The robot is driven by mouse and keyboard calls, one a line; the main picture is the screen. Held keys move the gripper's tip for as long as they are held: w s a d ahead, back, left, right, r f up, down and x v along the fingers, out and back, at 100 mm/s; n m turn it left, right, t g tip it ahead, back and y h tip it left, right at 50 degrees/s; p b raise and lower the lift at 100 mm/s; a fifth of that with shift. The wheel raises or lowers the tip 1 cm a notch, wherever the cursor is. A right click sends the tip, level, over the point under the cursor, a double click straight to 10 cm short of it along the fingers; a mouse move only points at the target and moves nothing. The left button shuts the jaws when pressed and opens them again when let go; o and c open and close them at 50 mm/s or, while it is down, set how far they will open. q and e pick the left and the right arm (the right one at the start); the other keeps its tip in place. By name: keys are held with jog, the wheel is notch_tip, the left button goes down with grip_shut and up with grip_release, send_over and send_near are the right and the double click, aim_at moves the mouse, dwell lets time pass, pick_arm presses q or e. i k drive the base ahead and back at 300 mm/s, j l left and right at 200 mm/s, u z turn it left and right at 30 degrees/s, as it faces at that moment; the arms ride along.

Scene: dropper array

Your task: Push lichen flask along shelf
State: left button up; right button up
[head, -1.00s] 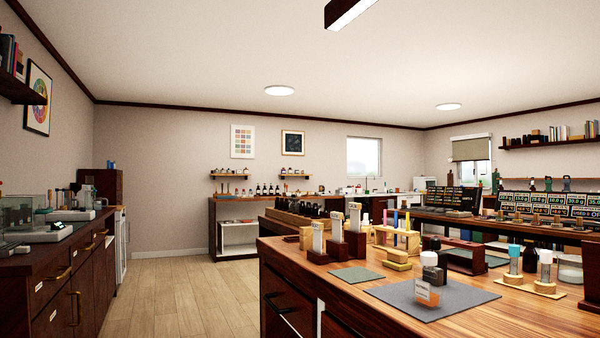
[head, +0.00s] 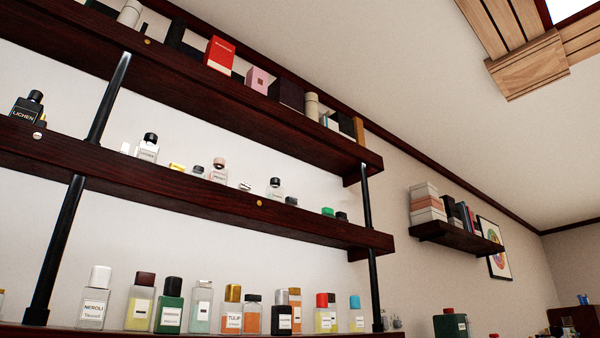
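The lichen flask (head: 28,108) is a dark, squat bottle with a black cap and a label reading LICHEN. It stands on the middle shelf (head: 200,190) at the far left of the head view, left of a black upright post. A small gold-coloured thing shows just behind its right side. Neither of my grippers is in view, and nothing of mine touches the flask.
A black post (head: 108,98) rises in front of the shelves, right of the flask. Past it, a clear bottle with a black cap (head: 148,148) and several small items stand along the middle shelf. Boxes line the upper shelf; several perfume bottles fill the lower one.

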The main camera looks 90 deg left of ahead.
aim_at(30, 110)
jog(key=u, duration=0.5)
jog(key=j+u, duration=0.1)
jog(key=u, duration=0.45)
jog(key=k+u, duration=0.1)
jog(key=u, duration=0.4)
jog(key=j+u, duration=0.15)
jog(key=u, duration=0.9)
jog(key=j+u, duration=0.1)
jog(key=u, duration=0.45)
jog(key=j+u, duration=0.1)
jog(key=u, duration=0.9)
jog(key=i, duration=0.05)
